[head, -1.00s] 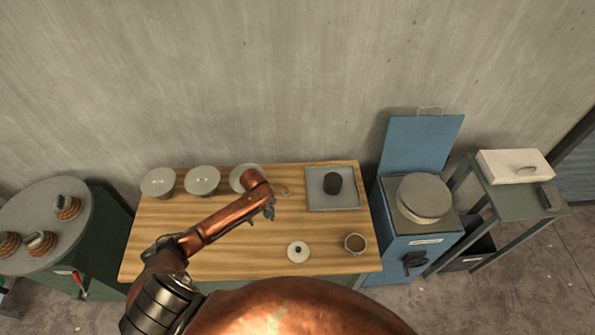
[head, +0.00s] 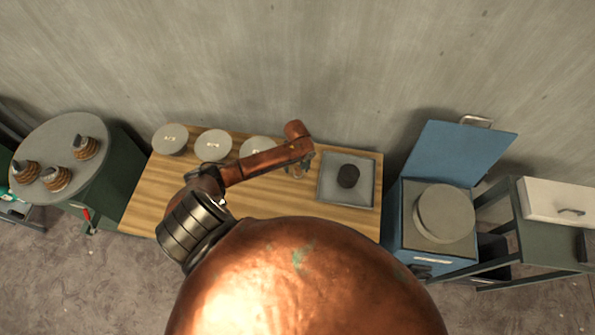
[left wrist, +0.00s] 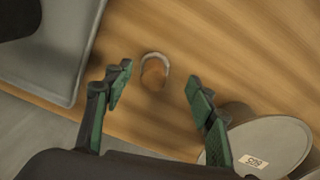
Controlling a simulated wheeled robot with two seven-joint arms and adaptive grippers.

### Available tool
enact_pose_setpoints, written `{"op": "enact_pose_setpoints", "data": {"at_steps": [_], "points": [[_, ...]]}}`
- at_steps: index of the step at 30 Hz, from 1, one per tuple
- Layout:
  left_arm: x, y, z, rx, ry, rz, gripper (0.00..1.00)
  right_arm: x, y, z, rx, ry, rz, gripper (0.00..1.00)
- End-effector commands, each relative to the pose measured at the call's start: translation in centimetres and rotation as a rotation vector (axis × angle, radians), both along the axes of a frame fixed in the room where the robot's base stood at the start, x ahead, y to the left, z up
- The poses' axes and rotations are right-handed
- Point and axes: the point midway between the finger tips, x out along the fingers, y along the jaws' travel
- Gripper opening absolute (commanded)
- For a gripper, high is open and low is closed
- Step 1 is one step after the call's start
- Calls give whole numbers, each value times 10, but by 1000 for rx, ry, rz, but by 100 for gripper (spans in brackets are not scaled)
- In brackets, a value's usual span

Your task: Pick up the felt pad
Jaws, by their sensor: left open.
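A small pale curved piece (left wrist: 163,60), shaped like a horseshoe around brown wood colour, lies on the wooden table in the left wrist view. It may be the felt pad, but I cannot tell for sure. My left gripper (left wrist: 158,86) is open, its green-padded fingers apart on either side of this piece in the picture, with nothing between them held. In the head view my left gripper (head: 298,168) is over the back of the table, just left of the grey tray. My right gripper is not in view.
The grey tray (head: 327,196) holds a dark round block (head: 348,176).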

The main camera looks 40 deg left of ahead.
Motion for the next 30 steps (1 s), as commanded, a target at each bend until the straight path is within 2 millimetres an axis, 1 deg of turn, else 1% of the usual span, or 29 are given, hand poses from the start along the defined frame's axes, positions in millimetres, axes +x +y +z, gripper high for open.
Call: {"op": "enact_pose_setpoints", "data": {"at_steps": [1,3,5,7,9,11,13,16,24,30], "points": [[3,-2,-7,0,1,0,51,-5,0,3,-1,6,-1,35],[4,-3,-18,0,3,1,51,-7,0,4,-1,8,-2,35],[3,-2,-26,0,3,2,51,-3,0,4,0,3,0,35],[3,-1,-33,0,3,3,51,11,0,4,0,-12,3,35],[2,-1,-37,1,2,3,51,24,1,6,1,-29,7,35],[3,-1,-38,1,1,3,51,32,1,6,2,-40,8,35],[3,-1,-38,0,0,2,51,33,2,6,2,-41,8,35],[3,-1,-38,0,0,2,51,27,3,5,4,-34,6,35],[2,0,-37,1,1,3,32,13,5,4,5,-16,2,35],[2,0,-37,0,0,3,18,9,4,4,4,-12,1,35]]}}
